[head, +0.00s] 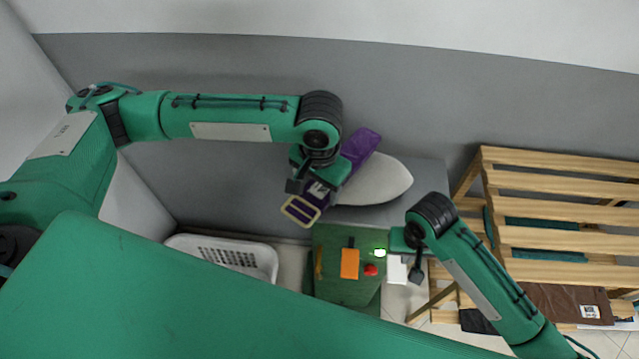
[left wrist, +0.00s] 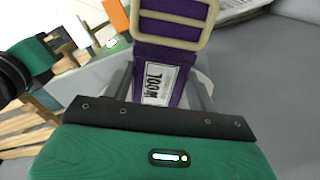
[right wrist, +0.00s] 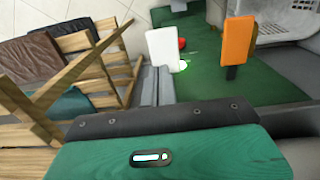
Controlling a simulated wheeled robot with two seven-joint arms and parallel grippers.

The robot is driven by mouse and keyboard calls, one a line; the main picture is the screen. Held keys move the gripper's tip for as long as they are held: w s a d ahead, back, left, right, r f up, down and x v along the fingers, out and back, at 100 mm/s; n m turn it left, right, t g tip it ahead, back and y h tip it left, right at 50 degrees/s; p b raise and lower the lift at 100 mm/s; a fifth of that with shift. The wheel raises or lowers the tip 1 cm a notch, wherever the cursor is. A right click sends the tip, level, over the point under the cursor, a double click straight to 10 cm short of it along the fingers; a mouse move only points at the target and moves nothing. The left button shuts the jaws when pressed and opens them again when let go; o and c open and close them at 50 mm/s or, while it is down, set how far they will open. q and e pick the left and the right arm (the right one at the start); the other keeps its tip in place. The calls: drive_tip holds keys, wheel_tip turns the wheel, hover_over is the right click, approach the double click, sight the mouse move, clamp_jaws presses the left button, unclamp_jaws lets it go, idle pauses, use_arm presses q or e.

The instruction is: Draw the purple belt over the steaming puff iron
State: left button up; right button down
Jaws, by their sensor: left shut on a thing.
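The purple belt (head: 360,148) has a cream rectangular buckle (head: 301,211) and a white label reading "WOOL" (left wrist: 157,84). My left gripper (head: 318,186) is shut on the belt, with the buckle end sticking out toward the lower left. The belt's other end extends to the upper right, beside or over the left end of the puff iron (head: 385,181), a pale rounded pad tapering to the right. I cannot tell if the belt touches it. No steam shows. My right gripper (right wrist: 157,86) is shut and empty, with its fingers together near a white card (right wrist: 162,47).
A green panel (head: 335,290) carries an orange tag (head: 349,263), a red button (head: 370,270) and a lit green light (head: 379,253). A white basket (head: 222,252) stands left of it. A wooden slatted rack (head: 560,185) with folded cloths stands at right. A grey wall is behind.

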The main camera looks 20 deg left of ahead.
sight(311, 200)
drive_tip(key=shift+w+a+r, duration=0.1)
drive_tip(key=shift+a+r, duration=0.1)
drive_tip(key=shift+r, duration=0.05)
drive_tip(key=shift+f, duration=2.7)
drive_tip(key=shift+f, duration=0.25)
drive_tip(key=shift+f, duration=1.55)
use_arm(q)
drive_tip(key=shift+s+f, duration=0.1)
drive_tip(key=shift+f, duration=1.05)
drive_tip(key=shift+s, duration=0.15)
drive_tip(key=shift+s+a, duration=0.25)
drive_tip(key=shift+s, duration=0.4)
drive_tip(key=shift+s+a, duration=0.25)
drive_tip(key=shift+s, duration=0.35)
